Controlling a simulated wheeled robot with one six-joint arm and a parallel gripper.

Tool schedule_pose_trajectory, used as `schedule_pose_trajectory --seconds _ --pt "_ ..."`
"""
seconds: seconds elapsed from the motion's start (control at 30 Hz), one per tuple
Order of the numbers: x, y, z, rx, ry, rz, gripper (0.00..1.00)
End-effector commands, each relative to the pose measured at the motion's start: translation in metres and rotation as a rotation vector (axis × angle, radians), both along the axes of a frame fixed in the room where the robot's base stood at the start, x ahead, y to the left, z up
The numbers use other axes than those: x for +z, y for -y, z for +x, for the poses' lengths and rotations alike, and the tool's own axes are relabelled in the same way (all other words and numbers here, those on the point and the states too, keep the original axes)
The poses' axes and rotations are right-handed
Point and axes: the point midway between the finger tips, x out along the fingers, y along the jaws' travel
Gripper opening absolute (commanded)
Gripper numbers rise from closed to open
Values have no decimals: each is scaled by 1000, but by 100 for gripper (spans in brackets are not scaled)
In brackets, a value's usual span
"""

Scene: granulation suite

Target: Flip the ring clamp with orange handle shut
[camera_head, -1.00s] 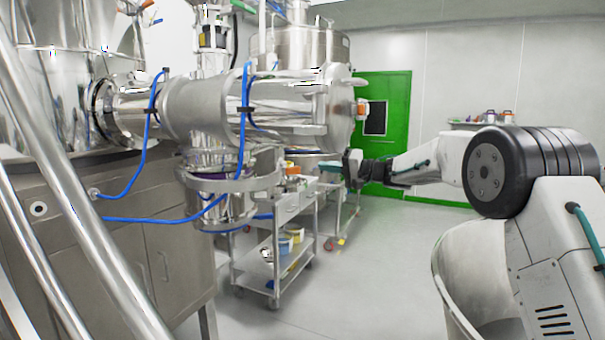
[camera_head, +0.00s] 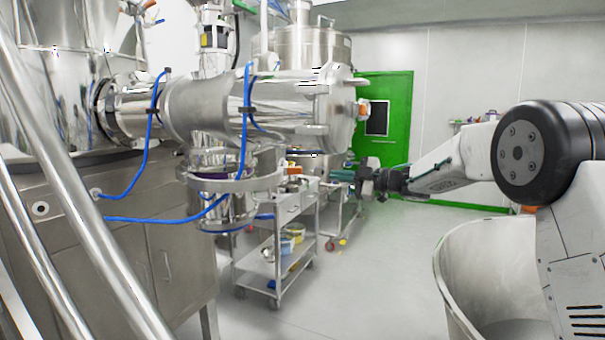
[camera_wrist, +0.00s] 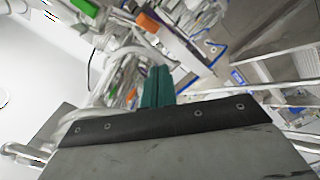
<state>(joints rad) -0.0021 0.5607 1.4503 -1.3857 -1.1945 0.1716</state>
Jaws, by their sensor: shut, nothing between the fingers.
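The orange handle (camera_head: 363,107) of the ring clamp shows at the right end of the horizontal steel vessel (camera_head: 290,100) in the head view. The clamp's ring is hard to make out there, and I cannot tell how far it is open. My gripper (camera_head: 343,175) is below the handle in the picture, with its teal fingers pointing left, apart from the vessel. In the wrist view the teal fingers (camera_wrist: 157,86) are together and hold nothing. An orange piece (camera_wrist: 148,22), possibly the same handle, shows beyond them at the top.
A steel trolley (camera_head: 272,255) with small items stands below the vessel. Blue hoses (camera_head: 150,130) hang around the vessel. A steel cabinet (camera_head: 150,240) and slanted pipes (camera_head: 75,190) fill the left. A large round bin (camera_head: 450,270) stands at lower right. The middle floor is open.

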Motion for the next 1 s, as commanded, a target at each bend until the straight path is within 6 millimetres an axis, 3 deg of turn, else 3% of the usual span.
schedule_pose_trajectory --seconds 0.3,0.57,0.77,1.0 --pt "-7 -1 -5 11 487 -210 0" --pt "-6 -7 -3 14 597 -257 0" --pt "-6 -36 9 15 597 -254 0" --pt "-7 -84 30 16 597 -255 0"
